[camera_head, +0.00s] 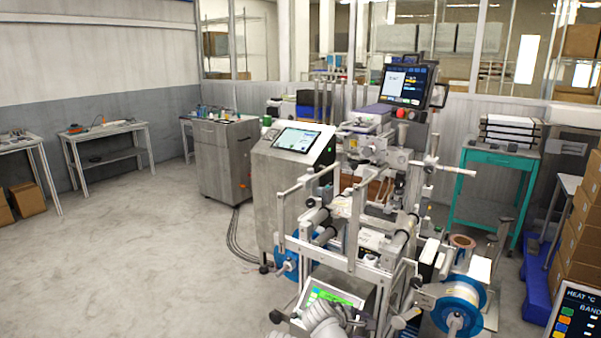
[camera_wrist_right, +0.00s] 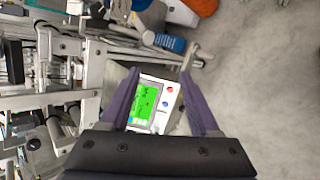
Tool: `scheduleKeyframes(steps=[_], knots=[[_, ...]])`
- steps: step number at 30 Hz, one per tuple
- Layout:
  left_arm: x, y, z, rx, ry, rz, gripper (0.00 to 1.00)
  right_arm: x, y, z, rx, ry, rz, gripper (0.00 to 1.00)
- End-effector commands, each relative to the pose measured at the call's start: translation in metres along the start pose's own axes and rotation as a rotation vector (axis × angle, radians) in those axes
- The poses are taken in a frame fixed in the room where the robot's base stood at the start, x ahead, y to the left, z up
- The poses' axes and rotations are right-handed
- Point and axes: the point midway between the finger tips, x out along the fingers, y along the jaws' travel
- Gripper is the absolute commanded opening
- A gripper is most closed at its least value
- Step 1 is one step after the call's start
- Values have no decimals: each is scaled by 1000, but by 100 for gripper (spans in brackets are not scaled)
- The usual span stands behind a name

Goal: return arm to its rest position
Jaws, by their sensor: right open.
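My right gripper (camera_wrist_right: 160,73) shows in the right wrist view with its two purple fingers spread apart and nothing held between them. Beyond the fingers is a small control panel with a green screen (camera_wrist_right: 147,102) and red and blue buttons. I cannot tell the exact gap between the fingers and the panel. The green screen also shows low in the head view (camera_head: 332,295). A grey ribbed part is at the bottom of the head view; I cannot tell whether it belongs to my arm. My left gripper is not in view.
The film machine (camera_head: 350,215) fills the centre of the head view, with protruding rollers and bars. A blue reel (camera_head: 458,308) sits at its lower right. A teal cart (camera_head: 495,185) and stacked boxes (camera_head: 585,235) stand at the right. Open floor (camera_head: 130,260) lies at the left.

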Motion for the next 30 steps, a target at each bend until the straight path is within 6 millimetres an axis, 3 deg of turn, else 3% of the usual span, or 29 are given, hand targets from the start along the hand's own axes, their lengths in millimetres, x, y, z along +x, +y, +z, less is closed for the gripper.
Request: scheduleKeyframes(steps=[1,6,14,16,30], knots=[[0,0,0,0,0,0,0,-11,-36,5,115,19,-102,62],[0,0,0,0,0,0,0,-43,-120,4,419,15,-404,62],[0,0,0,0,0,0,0,-100,-204,7,682,-84,-744,62],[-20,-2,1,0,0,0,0,-115,-193,10,698,-93,-762,62],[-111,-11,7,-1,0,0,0,-178,-129,34,696,-89,-755,62]])
